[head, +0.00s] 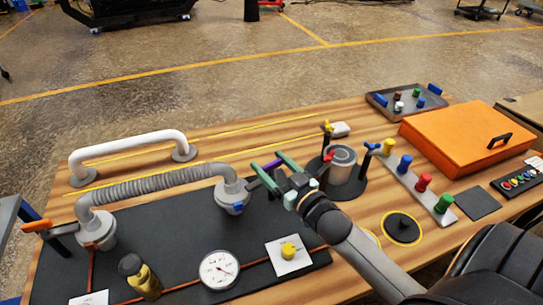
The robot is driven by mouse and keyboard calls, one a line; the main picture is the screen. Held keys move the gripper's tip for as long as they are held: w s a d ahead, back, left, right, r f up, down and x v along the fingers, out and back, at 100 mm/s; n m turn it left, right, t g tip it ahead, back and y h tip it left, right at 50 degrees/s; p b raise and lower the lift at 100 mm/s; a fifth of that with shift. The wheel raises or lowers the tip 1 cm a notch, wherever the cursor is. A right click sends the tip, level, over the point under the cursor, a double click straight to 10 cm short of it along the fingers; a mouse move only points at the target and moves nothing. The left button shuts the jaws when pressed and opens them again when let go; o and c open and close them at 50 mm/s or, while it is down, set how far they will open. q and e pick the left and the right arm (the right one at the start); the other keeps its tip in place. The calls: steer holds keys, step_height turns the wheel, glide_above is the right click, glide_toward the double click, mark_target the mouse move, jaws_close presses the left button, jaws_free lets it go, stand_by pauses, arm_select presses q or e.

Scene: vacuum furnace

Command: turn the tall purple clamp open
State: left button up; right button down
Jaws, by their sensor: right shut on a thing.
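The purple clamp (265,180) shows as a short slanted bar beside the fingers of my right gripper (277,166). My right gripper has teal fingers, reaches in from the lower right and is shut on the purple clamp. The fingers and gripper body hide part of the clamp and its base. The clamp is just right of the grey flange (231,194) at the right end of the ribbed hose (160,183). My left gripper is not in view.
A steel cylinder (343,165) on a dark round base stands right of the gripper, with yellow (327,127) and blue (372,147) handles near it. A gauge (219,270) and a yellow knob (289,250) are in front. An orange box (465,136) is at right.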

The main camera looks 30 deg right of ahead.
steer(key=shift+d+r+n+y+p, duration=0.1)
steer(key=shift+r+n+y+p, duration=0.2)
steer(key=shift+n+y, duration=0.45)
steer(key=n+g+y+p, duration=0.1)
steer(key=n+y, duration=0.1)
steer(key=y, duration=0.2)
steer(key=shift+f, duration=0.2)
steer(key=n+g+y, duration=0.1)
steer(key=n+y, duration=0.1)
steer(key=y, duration=0.1)
steer(key=shift+w+f+b, duration=0.1)
steer(key=shift+b, duration=0.25)
arm_select(q)
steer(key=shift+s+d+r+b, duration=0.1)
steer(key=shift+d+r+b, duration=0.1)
steer(key=shift+b, duration=0.45)
arm_select(e)
steer(key=shift+n+g+y, duration=1)
steer(key=shift+n+y, duration=0.05)
steer(key=shift+y, duration=0.2)
jaws_free()
